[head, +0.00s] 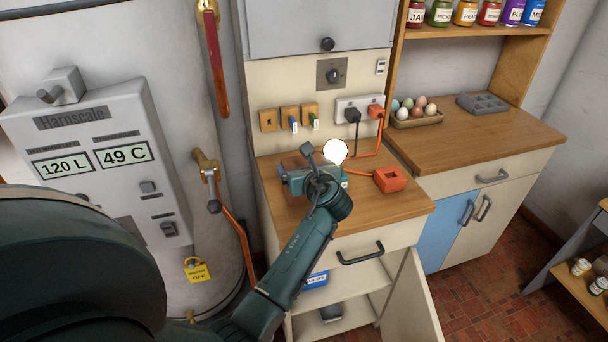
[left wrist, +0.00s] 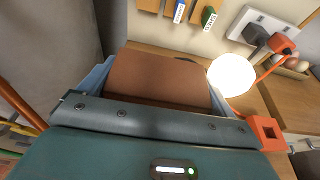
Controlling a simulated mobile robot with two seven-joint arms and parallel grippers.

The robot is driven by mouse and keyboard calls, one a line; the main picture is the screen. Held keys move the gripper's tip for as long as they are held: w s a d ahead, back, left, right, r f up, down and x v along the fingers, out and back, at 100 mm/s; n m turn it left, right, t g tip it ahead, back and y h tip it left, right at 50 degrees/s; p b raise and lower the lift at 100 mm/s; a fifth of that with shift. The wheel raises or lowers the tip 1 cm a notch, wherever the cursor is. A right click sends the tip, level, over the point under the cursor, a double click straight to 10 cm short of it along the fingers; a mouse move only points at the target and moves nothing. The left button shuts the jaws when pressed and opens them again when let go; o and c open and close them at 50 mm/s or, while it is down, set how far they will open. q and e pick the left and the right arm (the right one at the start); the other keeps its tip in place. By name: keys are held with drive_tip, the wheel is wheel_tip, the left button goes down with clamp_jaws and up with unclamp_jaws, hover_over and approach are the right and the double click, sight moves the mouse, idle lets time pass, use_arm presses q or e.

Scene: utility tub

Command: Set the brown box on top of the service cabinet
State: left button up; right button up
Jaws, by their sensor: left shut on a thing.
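The brown box (left wrist: 160,78) sits between the two fingers of my left gripper (left wrist: 155,85) in the left wrist view. In the head view my left gripper (head: 312,178) is over the wooden top of the cabinet (head: 385,207) under the socket panel, which looks like the service cabinet. The gripper is shut on the box and hides most of it; a brown part (head: 292,162) shows behind it. I cannot tell whether the box touches the top. My right gripper is not in view.
A glowing white globe (head: 335,151) and an orange holder (head: 390,179) are right of my gripper. Orange and black cords run from the sockets (head: 360,108). The counter (head: 475,140) at the right bears an egg tray (head: 416,114). The lower cabinet door (head: 412,305) stands open.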

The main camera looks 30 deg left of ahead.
use_arm(q)
drive_tip(key=shift+f, duration=1.1)
drive_tip(key=shift+f, duration=0.1)
drive_tip(key=o, duration=0.8)
